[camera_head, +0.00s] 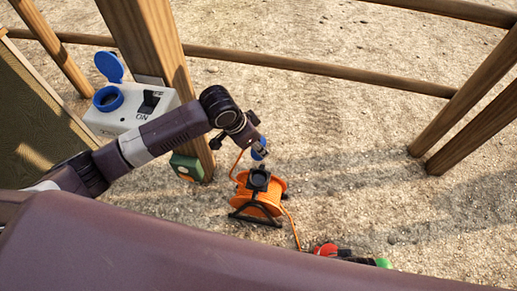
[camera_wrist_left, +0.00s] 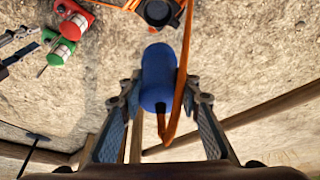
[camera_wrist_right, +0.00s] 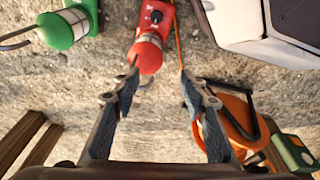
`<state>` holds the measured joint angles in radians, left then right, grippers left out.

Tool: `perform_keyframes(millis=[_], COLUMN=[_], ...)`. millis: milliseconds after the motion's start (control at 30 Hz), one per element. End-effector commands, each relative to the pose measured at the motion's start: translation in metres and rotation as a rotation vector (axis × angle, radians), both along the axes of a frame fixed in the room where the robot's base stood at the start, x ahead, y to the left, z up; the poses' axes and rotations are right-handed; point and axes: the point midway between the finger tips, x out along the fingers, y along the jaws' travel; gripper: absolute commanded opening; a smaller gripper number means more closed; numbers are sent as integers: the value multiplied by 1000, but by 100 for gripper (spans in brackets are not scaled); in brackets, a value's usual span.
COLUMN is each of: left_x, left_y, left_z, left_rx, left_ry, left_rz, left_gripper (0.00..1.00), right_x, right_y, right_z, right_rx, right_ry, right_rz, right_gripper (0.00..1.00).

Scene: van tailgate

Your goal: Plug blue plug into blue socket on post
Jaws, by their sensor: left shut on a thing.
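The blue plug (camera_wrist_left: 158,72) with its orange cable is held between the fingers of my left gripper (camera_wrist_left: 160,98), shut on it. In the head view the plug (camera_head: 260,149) shows small below the left wrist, above an orange cable reel. The blue socket (camera_head: 108,98) is on a white box (camera_head: 130,118) on the wooden post (camera_head: 150,45), with its blue lid (camera_head: 109,67) raised. The plug is right of and apart from the socket. My right gripper (camera_wrist_right: 158,82) is open and empty in its wrist view; it is hidden in the head view.
The orange reel (camera_head: 264,198) stands on sandy ground, right of a green box (camera_head: 187,167) at the post's foot. Wooden rails and posts (camera_head: 470,95) edge the area. Open ground lies right of the reel.

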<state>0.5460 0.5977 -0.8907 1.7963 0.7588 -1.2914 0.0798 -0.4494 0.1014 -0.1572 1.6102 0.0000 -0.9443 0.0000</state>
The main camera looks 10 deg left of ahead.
Motion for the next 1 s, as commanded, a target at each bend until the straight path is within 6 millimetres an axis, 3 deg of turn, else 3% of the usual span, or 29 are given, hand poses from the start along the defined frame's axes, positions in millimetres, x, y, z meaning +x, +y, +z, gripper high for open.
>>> perform_keyframes(millis=[533,1000], left_x=[0,0], left_y=[0,0], left_z=[26,39], left_rx=[-1,-1], left_ry=[0,0], left_rz=[0,0], left_gripper=[3,3], right_x=[-32,-81], right_y=[-4,-11], right_z=[-43,-80], right_rx=[-3,-8], right_ry=[30,71], right_rz=[6,15], right_gripper=[40,40])
